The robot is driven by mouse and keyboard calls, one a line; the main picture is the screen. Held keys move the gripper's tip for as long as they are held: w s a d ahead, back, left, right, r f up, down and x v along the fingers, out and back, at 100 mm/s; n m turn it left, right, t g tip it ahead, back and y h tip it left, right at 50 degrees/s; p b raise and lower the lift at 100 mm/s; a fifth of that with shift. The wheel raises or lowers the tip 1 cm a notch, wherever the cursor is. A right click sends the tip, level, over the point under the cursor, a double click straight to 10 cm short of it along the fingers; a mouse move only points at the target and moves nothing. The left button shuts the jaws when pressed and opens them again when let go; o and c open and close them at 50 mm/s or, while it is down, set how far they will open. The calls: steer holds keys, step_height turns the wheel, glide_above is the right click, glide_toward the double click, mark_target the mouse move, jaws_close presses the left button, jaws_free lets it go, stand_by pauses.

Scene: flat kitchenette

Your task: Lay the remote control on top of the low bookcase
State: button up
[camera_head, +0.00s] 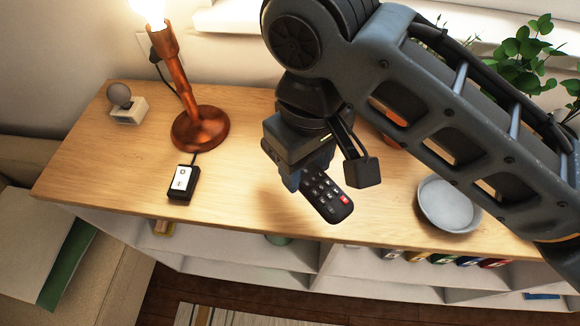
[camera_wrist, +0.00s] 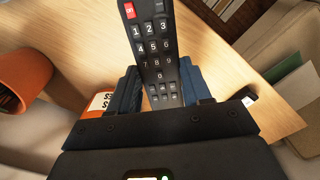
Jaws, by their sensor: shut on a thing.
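The remote control (camera_head: 325,198) is black with a red button and pale number keys. My gripper (camera_head: 297,183) is shut on it, over the wooden top of the low bookcase (camera_head: 245,212). In the wrist view the remote (camera_wrist: 155,45) stands between the two blue fingers of my gripper (camera_wrist: 160,85), with its red-button end sticking out beyond them. A soft shadow lies on the wood left of the remote in the head view. I cannot tell whether the remote touches the top. My gripper hides its near end.
A copper lamp (camera_head: 202,128), a black-and-white switch box (camera_head: 182,182) and a small ornament (camera_head: 128,108) stand left on the top. A grey bowl (camera_head: 449,204) stands right. An orange pot (camera_wrist: 22,80) shows in the wrist view. Wood between switch box and gripper is clear.

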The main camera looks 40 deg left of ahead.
steer(key=a, duration=0.1)
steer(key=a+f, duration=0.2)
steer(key=shift+w+a, duration=0.15)
steer(key=shift+w, duration=0.1)
steer(key=shift+a+f, duration=0.1)
steer(key=shift+f, duration=1.95)
steer(key=shift+f, duration=0.1)
steer(key=o, duration=1.1)
step_height(320, 180, up, 12)
steer(key=shift+r, duration=0.15)
